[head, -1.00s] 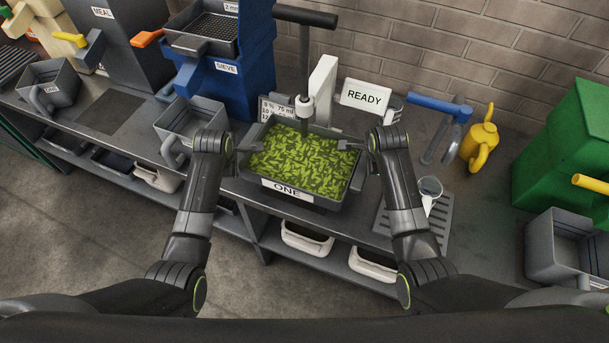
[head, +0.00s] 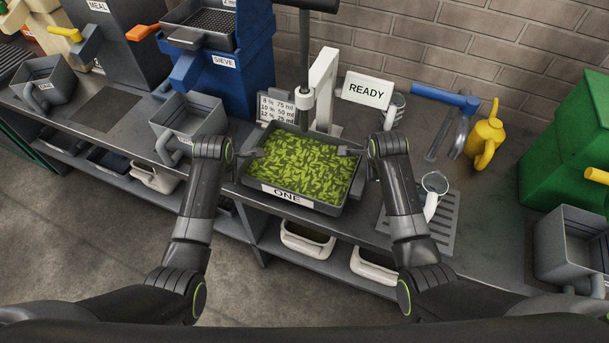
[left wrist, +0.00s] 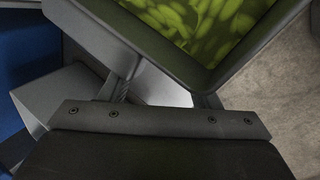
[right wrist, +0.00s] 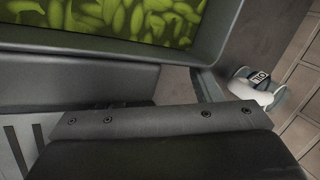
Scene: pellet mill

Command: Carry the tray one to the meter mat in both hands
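Tray one (head: 287,196) is a dark grey tray full of green pellets, with a label reading ONE, at the middle of the bench. My left gripper (head: 253,153) is at its left side and my right gripper (head: 347,151) at its right side. The tray's rim also shows in the left wrist view (left wrist: 150,45) and in the right wrist view (right wrist: 120,48). Both grippers appear closed on the tray's sides, though the rim hides the fingertips. A dark flat square (head: 106,108) lies on the left bench; I cannot tell whether it is the meter mat.
A white stand (head: 325,85) and a READY sign (head: 367,90) are behind the tray. An empty grey scoop bin (head: 187,120) is close on the left. A slotted plate (head: 445,222) with a small white-handled cup (head: 433,190) is on the right, near a yellow can (head: 485,142).

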